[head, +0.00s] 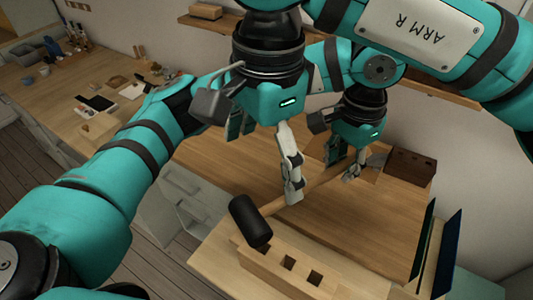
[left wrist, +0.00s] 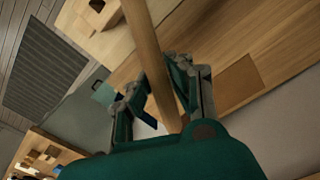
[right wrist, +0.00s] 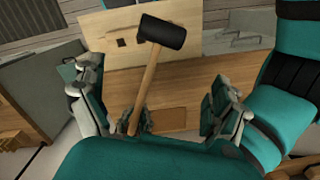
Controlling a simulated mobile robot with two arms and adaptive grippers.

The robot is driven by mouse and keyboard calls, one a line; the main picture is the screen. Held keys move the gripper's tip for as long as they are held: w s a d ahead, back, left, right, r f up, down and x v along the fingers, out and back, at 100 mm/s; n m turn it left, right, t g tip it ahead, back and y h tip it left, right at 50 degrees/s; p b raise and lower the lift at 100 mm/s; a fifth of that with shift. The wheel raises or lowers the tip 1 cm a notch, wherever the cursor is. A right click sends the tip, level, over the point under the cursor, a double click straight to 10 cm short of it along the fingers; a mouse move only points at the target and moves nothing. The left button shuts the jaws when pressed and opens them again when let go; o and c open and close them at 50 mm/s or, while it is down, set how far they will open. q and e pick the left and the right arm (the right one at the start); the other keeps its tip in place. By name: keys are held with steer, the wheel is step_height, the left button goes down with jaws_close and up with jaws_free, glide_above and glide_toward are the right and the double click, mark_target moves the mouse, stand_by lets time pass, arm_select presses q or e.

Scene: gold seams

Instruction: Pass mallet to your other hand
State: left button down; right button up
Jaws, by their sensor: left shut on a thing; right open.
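The mallet has a black cylindrical head (head: 250,221) and a long pale wooden handle (head: 313,187). It is held above the table (head: 345,235). My left gripper (head: 354,168) is shut on the handle toward the end away from the head; the handle also runs between its fingers in the left wrist view (left wrist: 145,45). My right gripper (right wrist: 155,100) is open. In the right wrist view the handle (right wrist: 147,85) shows between its spread fingers, with the head (right wrist: 163,32) beyond them. I cannot tell whether the right fingers touch the handle.
A wooden block with square holes (head: 283,268) stands below the mallet head. A dark brown box (head: 411,166) is at the table's back right, and dark upright panels (head: 437,245) stand at the right. A side bench (head: 50,110) at left carries small tools.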

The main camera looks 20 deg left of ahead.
mark_target(268, 208)
arm_select(q)
steer(key=shift+d, duration=0.1)
arm_select(e)
steer(key=f, duration=1.2)
steer(key=shift+w+d+f, duration=0.1)
steer(key=shift+d+f, duration=0.15)
steer(key=shift+f, duration=0.1)
steer(key=shift+c, duration=0.4)
steer(key=c, duration=1.8)
arm_select(q)
steer(key=c, duration=1.1)
jaws_free()
arm_select(e)
steer(key=shift+c, duration=0.6)
